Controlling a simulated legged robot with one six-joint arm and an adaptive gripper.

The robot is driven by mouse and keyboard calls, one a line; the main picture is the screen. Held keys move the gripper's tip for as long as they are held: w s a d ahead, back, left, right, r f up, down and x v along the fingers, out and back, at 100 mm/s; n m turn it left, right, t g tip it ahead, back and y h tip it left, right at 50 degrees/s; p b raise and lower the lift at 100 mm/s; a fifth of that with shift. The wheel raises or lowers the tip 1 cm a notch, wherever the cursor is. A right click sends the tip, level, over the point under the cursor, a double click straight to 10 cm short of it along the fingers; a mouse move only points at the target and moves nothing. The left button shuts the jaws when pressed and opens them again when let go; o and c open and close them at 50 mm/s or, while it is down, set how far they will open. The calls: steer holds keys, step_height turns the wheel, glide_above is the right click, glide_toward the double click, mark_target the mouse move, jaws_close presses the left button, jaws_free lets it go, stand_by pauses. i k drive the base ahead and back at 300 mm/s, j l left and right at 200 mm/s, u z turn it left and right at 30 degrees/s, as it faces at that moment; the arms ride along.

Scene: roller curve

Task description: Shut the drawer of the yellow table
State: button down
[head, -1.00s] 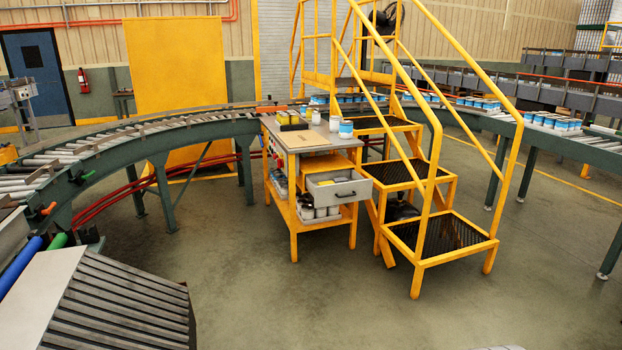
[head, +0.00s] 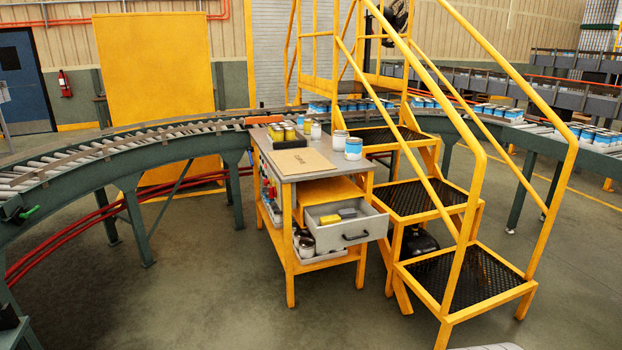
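The yellow table (head: 291,286) stands in the middle of the view, with a grey top. Its grey drawer (head: 330,239) is pulled out towards the front right, and a dark handle (head: 355,237) is on its front panel. A few small yellow and grey items lie inside the drawer. On the table top are a cardboard sheet (head: 302,161), a dark tray of yellow cans (head: 288,138) and several jars.
Yellow steps (head: 464,275) with handrails stand close to the right of the table and drawer. A curved roller conveyor (head: 88,181) runs behind and to the left. The floor (head: 190,295) in front and to the left of the table is clear.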

mark_target(369, 224)
steer(key=i, duration=1.45)
steer(key=i+j+z, duration=0.1)
steer(key=i, duration=1.3)
